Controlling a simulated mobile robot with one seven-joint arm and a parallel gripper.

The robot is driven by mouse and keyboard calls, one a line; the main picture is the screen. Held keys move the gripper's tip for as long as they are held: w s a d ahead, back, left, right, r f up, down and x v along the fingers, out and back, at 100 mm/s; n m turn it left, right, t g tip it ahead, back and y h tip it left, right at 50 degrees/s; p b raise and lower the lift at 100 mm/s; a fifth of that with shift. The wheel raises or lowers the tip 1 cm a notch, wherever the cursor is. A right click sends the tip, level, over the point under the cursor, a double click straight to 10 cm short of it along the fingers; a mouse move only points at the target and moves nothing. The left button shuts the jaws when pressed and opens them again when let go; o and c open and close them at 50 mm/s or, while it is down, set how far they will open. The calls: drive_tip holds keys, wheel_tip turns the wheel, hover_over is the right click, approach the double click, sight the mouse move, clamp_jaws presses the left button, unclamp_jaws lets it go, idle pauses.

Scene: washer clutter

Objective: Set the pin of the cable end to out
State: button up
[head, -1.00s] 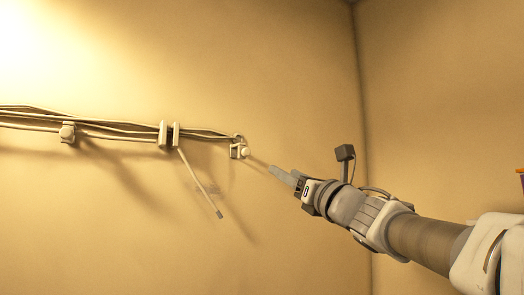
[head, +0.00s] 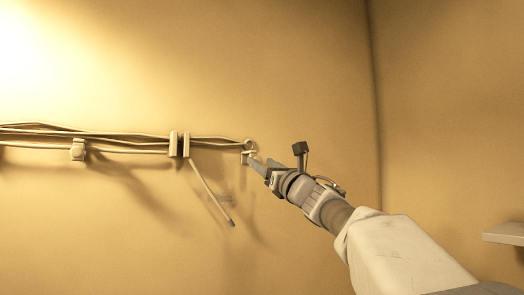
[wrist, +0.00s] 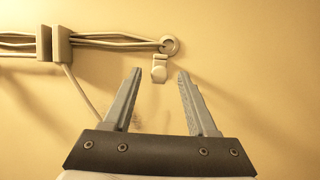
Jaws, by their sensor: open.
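A bundle of pale cables (head: 110,136) runs along the wall and ends at its right at a round eyelet (wrist: 169,45). Just below the eyelet is a small pale fitting with a rounded knob (wrist: 159,69), likely the pin of the cable end. My gripper (wrist: 160,73) is open and empty. In the wrist view the fitting appears between and slightly above the two fingertips; I cannot tell whether it is between them in depth. In the head view my gripper (head: 254,162) reaches up to the fitting and partly hides it.
A double cable clamp (head: 179,145) sits left of the fitting, with a smaller clip (head: 78,149) farther left. A loose cable (head: 211,193) with a dark tip hangs below the clamp. A shelf edge (head: 503,233) shows at far right.

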sight(259, 160)
drive_tip(key=shift+p+x, duration=0.7)
drive_tip(key=shift+x, duration=0.95)
drive_tip(key=shift+c, duration=0.3)
clamp_jaws()
